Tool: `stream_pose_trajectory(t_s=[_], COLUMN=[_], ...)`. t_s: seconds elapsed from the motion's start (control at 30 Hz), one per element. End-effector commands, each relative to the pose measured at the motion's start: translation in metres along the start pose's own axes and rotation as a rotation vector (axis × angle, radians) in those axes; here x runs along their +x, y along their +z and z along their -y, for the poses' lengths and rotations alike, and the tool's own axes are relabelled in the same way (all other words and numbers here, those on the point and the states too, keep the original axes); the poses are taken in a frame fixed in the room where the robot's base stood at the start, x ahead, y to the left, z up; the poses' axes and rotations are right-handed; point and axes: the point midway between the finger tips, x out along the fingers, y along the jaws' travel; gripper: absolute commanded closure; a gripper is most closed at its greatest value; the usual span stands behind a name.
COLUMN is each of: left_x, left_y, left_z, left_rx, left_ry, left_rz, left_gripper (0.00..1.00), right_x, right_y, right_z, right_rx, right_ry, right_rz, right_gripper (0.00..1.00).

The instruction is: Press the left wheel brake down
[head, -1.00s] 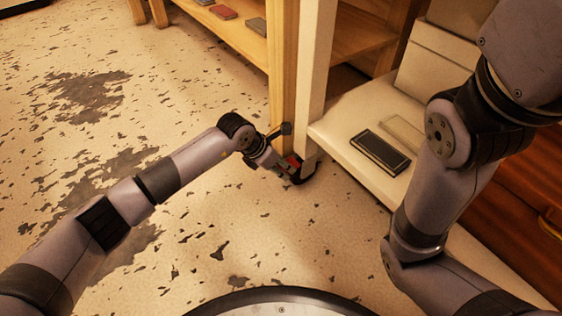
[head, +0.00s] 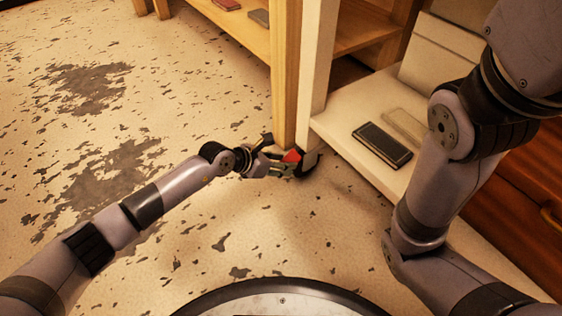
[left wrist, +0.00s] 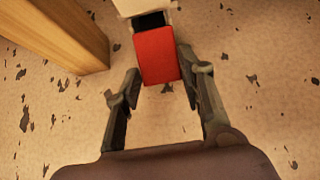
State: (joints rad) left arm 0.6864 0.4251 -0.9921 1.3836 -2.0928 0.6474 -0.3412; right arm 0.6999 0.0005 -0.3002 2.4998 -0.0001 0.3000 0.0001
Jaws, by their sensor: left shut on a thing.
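The left wheel brake is a red lever (head: 293,156) at the black wheel (head: 309,162) under the white cart post (head: 318,75). In the left wrist view the red lever (left wrist: 156,55) lies between my two fingers, its free end toward the gripper. My left gripper (head: 289,163) is low beside the wheel and is shut on the lever. In the left wrist view (left wrist: 158,68) the right finger is against the lever's side, and a narrow gap shows at the left finger. I cannot tell the lever's exact tilt. My right gripper is out of view.
A wooden post (head: 285,70) stands just left of the cart post. The cart's white shelf (head: 345,125) holds a dark flat case (head: 382,145). A wooden shelf (head: 240,35) is behind. Worn floor (head: 200,215) is open at left and in front.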

Motion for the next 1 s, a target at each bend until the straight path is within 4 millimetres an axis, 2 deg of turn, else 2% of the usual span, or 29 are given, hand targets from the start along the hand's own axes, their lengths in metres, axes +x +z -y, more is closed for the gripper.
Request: stream_pose_trajectory(t_s=[0.1,0.13,0.43,0.77,0.87,1.0], left_x=[0.000,0.000,0.000,-0.002,-0.009,-0.030], left_y=[-0.001,-0.001,0.000,0.000,-0.001,-0.001], left_z=[0.000,0.000,0.000,0.000,-0.001,-0.001], left_rx=[0.000,0.000,0.000,0.000,0.001,0.002], left_ry=[0.001,0.001,0.000,0.001,0.002,0.002], left_rz=[-0.001,-0.001,-0.001,-0.001,-0.001,-0.001], left_gripper=[0.92,0.63,0.43,0.43,0.43,0.43], right_x=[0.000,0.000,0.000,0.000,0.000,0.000], right_y=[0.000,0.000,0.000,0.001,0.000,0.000], right_z=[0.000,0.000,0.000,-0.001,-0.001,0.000], right_rx=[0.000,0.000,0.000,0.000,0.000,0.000], right_ry=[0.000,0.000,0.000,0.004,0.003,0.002], right_rz=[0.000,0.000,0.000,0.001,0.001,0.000], right_gripper=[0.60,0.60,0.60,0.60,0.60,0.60])
